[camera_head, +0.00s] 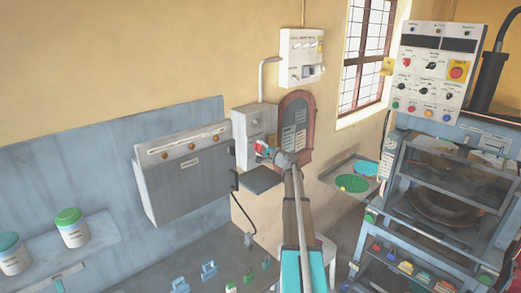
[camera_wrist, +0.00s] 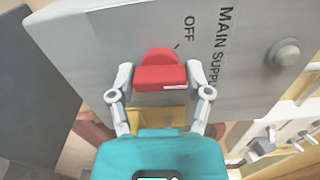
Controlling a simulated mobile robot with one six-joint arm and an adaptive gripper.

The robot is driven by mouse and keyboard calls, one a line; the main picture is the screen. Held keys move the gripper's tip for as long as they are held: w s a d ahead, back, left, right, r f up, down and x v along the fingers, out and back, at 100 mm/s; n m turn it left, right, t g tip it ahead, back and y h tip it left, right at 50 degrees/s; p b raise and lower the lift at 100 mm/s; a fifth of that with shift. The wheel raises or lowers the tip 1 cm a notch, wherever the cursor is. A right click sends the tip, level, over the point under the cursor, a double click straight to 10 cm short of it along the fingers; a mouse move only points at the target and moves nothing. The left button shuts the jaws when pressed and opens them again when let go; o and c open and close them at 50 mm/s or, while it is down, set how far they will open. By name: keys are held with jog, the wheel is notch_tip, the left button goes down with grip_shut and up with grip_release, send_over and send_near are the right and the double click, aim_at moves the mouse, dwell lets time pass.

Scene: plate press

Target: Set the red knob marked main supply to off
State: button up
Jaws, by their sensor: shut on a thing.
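The red knob (camera_wrist: 160,77) sits on the face of a grey supply box (camera_wrist: 250,90) in the wrist view. The words MAIN SUPPLY and OFF are printed on the box, with a short line by OFF. The knob's bar lies across the picture, with a white mark near its right end. My gripper (camera_wrist: 160,84) has one finger at each end of the bar and is shut on it. In the head view the grey box (camera_head: 247,124) is on the wall, and my gripper (camera_head: 264,150) is at its lower front. A little red shows there; the knob is mostly hidden.
A grey cabinet (camera_head: 186,172) hangs close on the left. A small shelf (camera_head: 260,180) is below the box. A white switch panel (camera_head: 301,56) is above, and an arched reddish frame (camera_head: 307,112) is at right. The press (camera_head: 440,190) stands far right.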

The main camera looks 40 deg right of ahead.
jog(key=n, duration=0.5)
jog(key=shift+n, duration=0.3)
jog(key=shift+f+n, duration=0.1)
jog(key=shift+n, duration=2.1)
jog(key=o, duration=1.1)
jog(key=shift+o, duration=0.2)
jog(key=s, duration=1.2)
jog(key=shift+d, duration=0.45)
